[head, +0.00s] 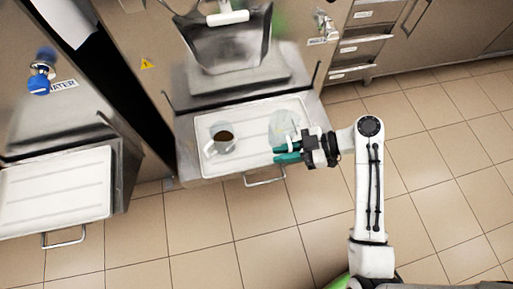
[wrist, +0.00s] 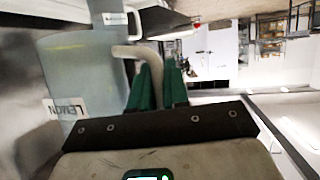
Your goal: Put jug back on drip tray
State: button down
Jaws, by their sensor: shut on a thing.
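A clear, pale jug (head: 283,126) shows over the right part of the white drip tray (head: 246,161) in the head view.
A second vessel with dark contents (head: 221,139) stands on the tray's left part. Above the tray is the machine's steel front (head: 225,50). Another white tray (head: 55,188) is at the far left, with a blue-handled WATER tap (head: 40,84) above. The tiled floor at right is clear.

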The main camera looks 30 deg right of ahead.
jog(key=w+a+f, duration=0.1)
jog(key=w+f, duration=0.1)
jog(key=w+a+f, duration=0.1)
jog(key=w+f, duration=0.1)
jog(key=w+a+f+b, duration=0.1)
jog(key=w+f, duration=0.2)
jog(key=shift+w+a, duration=0.1)
jog(key=shift+w+a+f, duration=0.1)
jog(key=shift+w+f, duration=0.1)
jog(key=shift+f, duration=1.55)
jog(key=shift+f+b, duration=0.15)
jog(key=shift+b, duration=0.15)
jog(key=c, duration=1.1)
grip_release()
